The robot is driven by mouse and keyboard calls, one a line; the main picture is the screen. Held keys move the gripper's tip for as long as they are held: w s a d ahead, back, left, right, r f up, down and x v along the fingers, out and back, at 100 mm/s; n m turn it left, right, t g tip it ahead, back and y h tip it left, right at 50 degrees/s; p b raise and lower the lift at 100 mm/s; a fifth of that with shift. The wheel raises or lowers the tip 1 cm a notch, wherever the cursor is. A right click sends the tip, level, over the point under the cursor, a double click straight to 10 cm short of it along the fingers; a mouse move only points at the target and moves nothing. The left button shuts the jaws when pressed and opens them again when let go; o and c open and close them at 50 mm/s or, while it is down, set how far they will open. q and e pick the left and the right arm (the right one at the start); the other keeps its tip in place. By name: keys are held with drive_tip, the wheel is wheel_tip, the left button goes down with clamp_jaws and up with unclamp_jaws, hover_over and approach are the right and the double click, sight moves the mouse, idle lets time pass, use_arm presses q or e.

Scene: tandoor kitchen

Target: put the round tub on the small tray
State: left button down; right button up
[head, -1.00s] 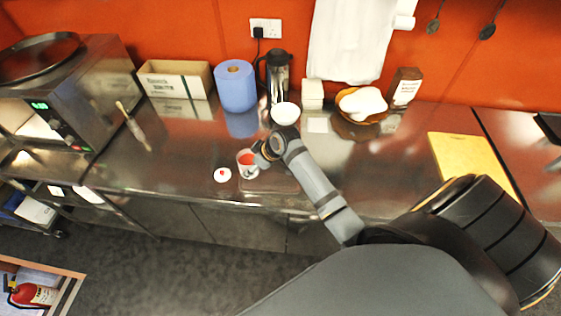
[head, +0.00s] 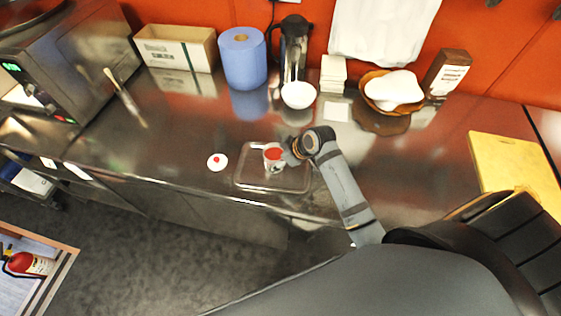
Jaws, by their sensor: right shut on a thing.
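The round tub (head: 272,153) is a small white cup with a red top or contents. My right gripper (head: 284,155) is shut on its right side, and the tub looks upright. The small tray (head: 246,180) is a clear, shallow rectangle near the counter's front edge. The tub shows within the tray's outline; I cannot tell whether its base touches the tray or is held just above it. My gripper and wrist hide part of the tray's right side. My left gripper is not in view.
A white disc with a red centre (head: 217,162) lies left of the tray. Behind stand a white bowl (head: 298,95), a steel flask (head: 294,45), a blue roll (head: 242,60) and a brown basket (head: 372,100). A brush (head: 125,98) lies left. The counter beside the disc is clear.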

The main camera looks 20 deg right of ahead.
drive_tip(key=shift+a, duration=0.15)
drive_tip(key=o, duration=1.1)
drive_tip(key=shift+s+a, duration=0.1)
drive_tip(key=shift+s, duration=0.05)
drive_tip(key=o, duration=0.4)
drive_tip(key=shift+s+r, duration=0.1)
drive_tip(key=shift+s, duration=0.05)
drive_tip(key=shift+r, duration=0.1)
drive_tip(key=v, duration=0.4)
drive_tip(key=shift+s+d+r, duration=0.1)
drive_tip(key=shift+d+r, duration=0.1)
drive_tip(key=shift+d, duration=0.15)
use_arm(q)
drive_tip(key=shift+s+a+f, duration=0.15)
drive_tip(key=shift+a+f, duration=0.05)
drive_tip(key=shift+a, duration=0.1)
use_arm(e)
drive_tip(key=v, duration=0.7)
drive_tip(key=shift+a+r, duration=0.1)
drive_tip(key=shift+r, duration=0.05)
